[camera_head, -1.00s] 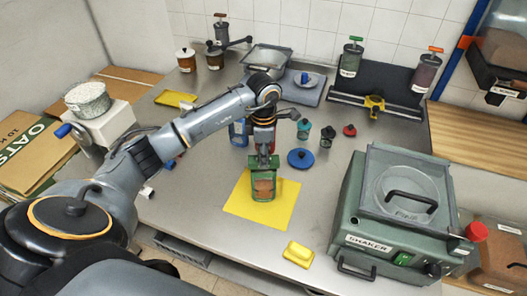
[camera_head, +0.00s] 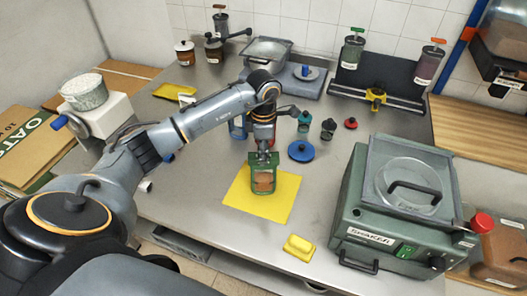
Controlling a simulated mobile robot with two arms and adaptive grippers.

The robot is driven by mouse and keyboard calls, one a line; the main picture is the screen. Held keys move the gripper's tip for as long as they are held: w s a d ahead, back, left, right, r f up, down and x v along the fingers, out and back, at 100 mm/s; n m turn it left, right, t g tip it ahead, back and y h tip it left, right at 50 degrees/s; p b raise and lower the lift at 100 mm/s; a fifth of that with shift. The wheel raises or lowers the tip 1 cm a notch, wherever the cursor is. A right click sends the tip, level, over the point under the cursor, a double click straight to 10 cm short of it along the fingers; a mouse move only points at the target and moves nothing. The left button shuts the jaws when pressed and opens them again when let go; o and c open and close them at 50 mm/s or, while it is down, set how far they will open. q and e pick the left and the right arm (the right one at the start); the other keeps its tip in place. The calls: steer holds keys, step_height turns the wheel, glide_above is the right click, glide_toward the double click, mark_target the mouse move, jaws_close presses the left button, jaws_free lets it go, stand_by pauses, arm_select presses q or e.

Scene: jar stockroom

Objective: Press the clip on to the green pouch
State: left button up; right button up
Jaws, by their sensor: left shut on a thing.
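The green pouch (camera_head: 263,180), with a brown window in its front, stands on a yellow mat (camera_head: 238,198) in the middle of the table. My left gripper (camera_head: 263,157) reaches down from above and is shut at the pouch's top edge. I cannot make out the clip there; the fingers cover part of that edge, and it is too small to tell. My right gripper is not in view.
A green shaker machine (camera_head: 380,237) fills the front right. A blue lid (camera_head: 301,151) and small jars (camera_head: 328,129) stand right of my gripper. A scale (camera_head: 306,73) is behind.

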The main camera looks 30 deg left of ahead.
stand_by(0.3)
arm_select(q)
steer(key=shift+f+b, duration=0.1)
steer(key=shift+b, duration=0.2)
stand_by(0.3)
steer(key=shift+f, duration=0.1)
stand_by(0.5)
steer(key=shift+f+b, duration=0.8)
steer(key=shift+b, duration=0.15)
stand_by(0.5)
stand_by(0.4)
steer(key=o, duration=1.4)
steer(key=shift+r, duration=0.15)
